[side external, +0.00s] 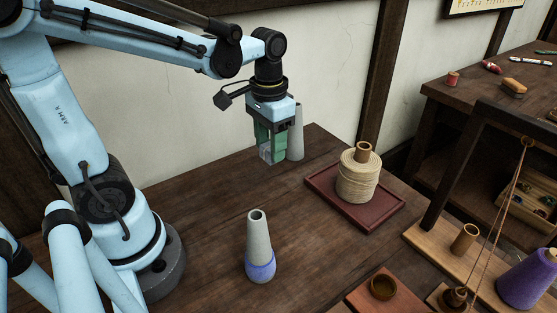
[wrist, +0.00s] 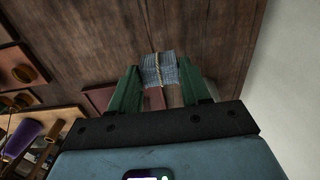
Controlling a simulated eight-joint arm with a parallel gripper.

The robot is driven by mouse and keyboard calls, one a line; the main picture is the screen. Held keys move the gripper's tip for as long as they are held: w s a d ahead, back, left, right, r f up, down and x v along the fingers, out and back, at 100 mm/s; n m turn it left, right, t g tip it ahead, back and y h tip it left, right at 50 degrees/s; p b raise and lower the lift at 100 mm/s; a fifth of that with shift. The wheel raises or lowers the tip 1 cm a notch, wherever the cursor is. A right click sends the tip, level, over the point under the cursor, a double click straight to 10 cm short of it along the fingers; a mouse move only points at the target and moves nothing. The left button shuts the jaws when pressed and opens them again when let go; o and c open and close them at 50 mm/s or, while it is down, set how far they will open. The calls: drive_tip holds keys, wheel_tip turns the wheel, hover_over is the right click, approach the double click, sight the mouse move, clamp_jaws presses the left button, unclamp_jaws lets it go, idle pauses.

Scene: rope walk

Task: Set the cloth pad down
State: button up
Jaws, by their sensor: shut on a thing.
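The cloth pad (wrist: 159,69) is a grey-blue folded bundle with a yellow cord across it. In the wrist view it sits between the two green fingers of my gripper (wrist: 160,78). In the side view my gripper (side external: 267,155) points down, shut on the pad, above the back part of the wooden table (side external: 200,190). The pad shows there only as a small pale patch, mostly hidden by the fingers. I cannot tell the exact gap between the pad and the table.
A grey cone (side external: 296,135) stands just behind my gripper by the wall. A dark red tray (side external: 322,187) to the right holds a cream twine spool (side external: 357,180). A grey cone with blue thread (side external: 259,262) stands in front. Bare table lies left of and below my gripper.

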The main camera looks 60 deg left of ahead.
drive_tip(key=shift+s+d+r, duration=0.35)
drive_tip(key=shift+s, duration=0.25)
drive_tip(key=s, duration=1)
drive_tip(key=a+f, duration=0.2)
drive_tip(key=a, duration=0.1)
drive_tip(key=s+a+f, duration=0.1)
drive_tip(key=a+f, duration=0.1)
drive_tip(key=a, duration=0.2)
drive_tip(key=a+f, duration=0.3)
drive_tip(key=a, duration=0.1)
drive_tip(key=shift+s+a, duration=0.15)
drive_tip(key=shift+a, duration=0.05)
drive_tip(key=shift+f, duration=2)
drive_tip(key=shift+f, duration=0.15)
drive_tip(key=o, duration=1)
